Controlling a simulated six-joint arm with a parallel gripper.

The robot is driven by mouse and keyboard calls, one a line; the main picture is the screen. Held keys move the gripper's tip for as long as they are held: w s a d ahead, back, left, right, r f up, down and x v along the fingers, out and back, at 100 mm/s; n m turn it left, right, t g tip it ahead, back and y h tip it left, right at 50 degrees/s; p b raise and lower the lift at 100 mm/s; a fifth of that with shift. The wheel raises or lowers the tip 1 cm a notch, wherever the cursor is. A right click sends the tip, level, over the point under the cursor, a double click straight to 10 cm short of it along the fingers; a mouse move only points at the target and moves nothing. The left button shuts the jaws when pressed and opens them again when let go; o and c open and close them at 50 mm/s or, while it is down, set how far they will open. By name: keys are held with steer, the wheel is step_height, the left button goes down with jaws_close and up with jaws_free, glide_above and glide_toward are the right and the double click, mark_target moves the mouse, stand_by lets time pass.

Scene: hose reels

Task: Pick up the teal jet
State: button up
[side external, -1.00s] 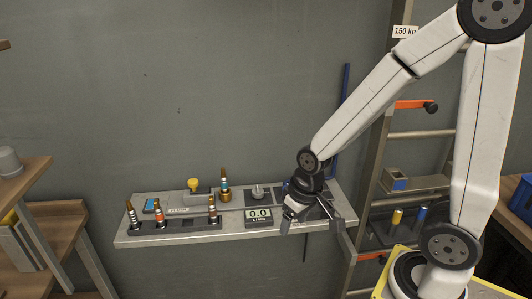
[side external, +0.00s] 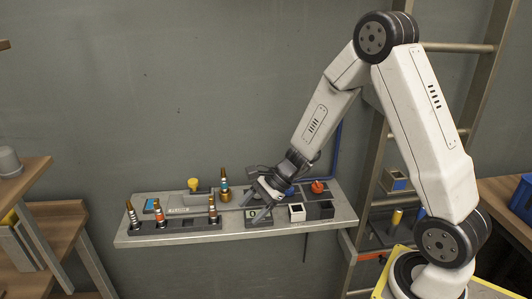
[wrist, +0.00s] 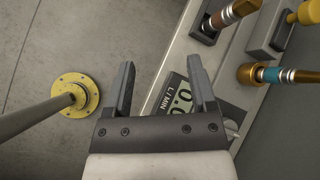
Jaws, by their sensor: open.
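The teal jet (side external: 224,185) stands upright in a brass fitting (side external: 225,196) near the middle of the shelf. It has a brown-orange tip and a teal-blue band. In the wrist view the jet (wrist: 286,75) is at the right edge, its end cut off by the frame. My gripper (side external: 254,204) is open and empty, just right of the jet and above the flow display. In the wrist view the two fingers (wrist: 160,62) are apart with the display (wrist: 181,93) behind and between them; the jet is outside them to the right.
Several other jets stand in a dark rack (side external: 190,226) at the left; one rack jet (wrist: 236,12) is near the top of the wrist view. A yellow knob (side external: 193,185) stands behind.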

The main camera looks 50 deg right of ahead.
mark_target(225, 190)
steer(key=w+d+m+t, duration=0.2)
steer(key=w+m, duration=0.1)
steer(key=w+d+m+t, duration=0.1)
steer(key=w+d+m, duration=0.1)
steer(key=shift+w+f+t, duration=0.15)
steer(key=shift+f+t, duration=0.1)
steer(key=shift+t, duration=0.05)
steer(key=w+d+m+t, duration=0.2)
steer(key=d+m, duration=0.1)
steer(key=w+d+m+t+h, duration=0.1)
steer(key=w+d+m, duration=0.1)
steer(key=shift+d+f+t, duration=0.1)
steer(key=shift+d+t, duration=0.05)
steer(key=shift+t, duration=0.15)
steer(key=shift+x, duration=3.95)
steer(key=shift+s, duration=0.1)
jaws_close()
